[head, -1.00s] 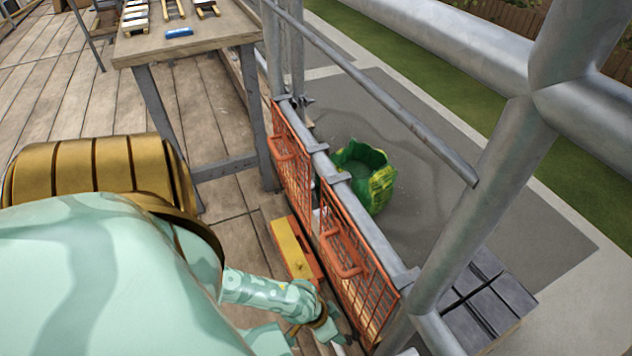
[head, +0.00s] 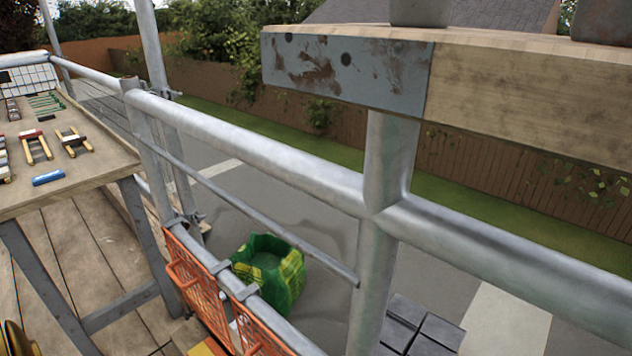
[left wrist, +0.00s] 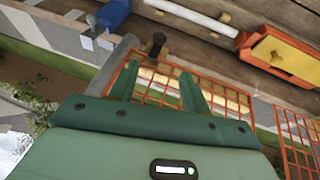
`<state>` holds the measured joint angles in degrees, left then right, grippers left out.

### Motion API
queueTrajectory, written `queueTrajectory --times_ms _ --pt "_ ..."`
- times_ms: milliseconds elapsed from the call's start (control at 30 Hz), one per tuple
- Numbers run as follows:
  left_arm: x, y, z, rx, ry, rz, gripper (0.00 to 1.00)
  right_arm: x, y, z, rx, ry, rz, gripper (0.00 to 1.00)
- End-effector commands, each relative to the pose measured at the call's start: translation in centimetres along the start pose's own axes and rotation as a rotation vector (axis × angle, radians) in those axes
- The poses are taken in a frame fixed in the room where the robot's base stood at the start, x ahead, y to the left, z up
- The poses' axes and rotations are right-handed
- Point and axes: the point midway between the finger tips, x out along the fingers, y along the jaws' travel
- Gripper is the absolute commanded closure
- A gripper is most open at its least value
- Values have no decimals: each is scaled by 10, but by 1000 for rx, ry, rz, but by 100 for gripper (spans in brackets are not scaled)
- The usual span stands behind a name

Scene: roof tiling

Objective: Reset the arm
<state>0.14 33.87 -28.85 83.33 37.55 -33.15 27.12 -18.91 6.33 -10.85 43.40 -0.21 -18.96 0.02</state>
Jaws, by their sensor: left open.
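My left gripper (left wrist: 158,88) shows in the left wrist view as a green body with two separate fingers. It is open with nothing between the fingers. Behind the fingers is an orange mesh guard (left wrist: 215,98), and I cannot tell whether they touch it. In the head view neither gripper is visible; only a gold edge of my own body shows at the lower left corner.
Scaffold rails (head: 265,150) cross the head view, with orange mesh guards (head: 200,290) below. A table (head: 105,180) with tools stands left. A green bag (head: 270,275) and grey stacked blocks (head: 415,330) lie beyond the rail. A yellow-orange tool (left wrist: 280,55) lies on planks.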

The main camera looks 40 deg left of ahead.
Motion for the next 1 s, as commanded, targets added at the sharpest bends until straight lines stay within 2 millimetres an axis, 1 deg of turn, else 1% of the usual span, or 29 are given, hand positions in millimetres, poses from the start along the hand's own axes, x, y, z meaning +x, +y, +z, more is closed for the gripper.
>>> queueTrajectory --times_ms 167,233,267,333,367,400,467,500,567,600,667,700,767,800,867,900,967,1000 --pt "0 0 0 3 0 0 53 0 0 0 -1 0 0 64" --pt "0 0 -2 38 8 1 53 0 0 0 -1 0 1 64" --pt "1 -4 -2 82 15 -11 53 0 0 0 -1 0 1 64" --pt "7 -33 10 194 9 -85 53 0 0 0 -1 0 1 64" --pt "12 -46 24 238 -6 -122 53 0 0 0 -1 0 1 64" --pt "18 -58 51 292 -41 -163 53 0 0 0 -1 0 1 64" --pt "23 -70 101 351 -112 -206 53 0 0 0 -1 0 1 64" --pt "24 -73 138 383 -166 -223 53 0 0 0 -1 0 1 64" --pt "22 -70 189 414 -242 -231 53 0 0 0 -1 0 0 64" --pt "18 -65 221 425 -290 -230 53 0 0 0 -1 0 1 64" --pt "11 -56 264 434 -354 -221 53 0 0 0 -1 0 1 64" --pt "6 -48 290 433 -394 -213 53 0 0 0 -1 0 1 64" --pt "-3 -35 324 423 -445 -199 53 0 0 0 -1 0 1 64" --pt "-9 -25 345 409 -477 -188 53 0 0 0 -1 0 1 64" --pt "-19 -9 374 386 -522 -172 53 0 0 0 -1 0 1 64" --pt "-25 3 392 363 -547 -159 53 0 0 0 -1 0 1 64" --pt "-35 25 414 328 -574 -136 53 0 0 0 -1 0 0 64" --pt "-45 27 410 327 -566 -137 53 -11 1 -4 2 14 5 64"
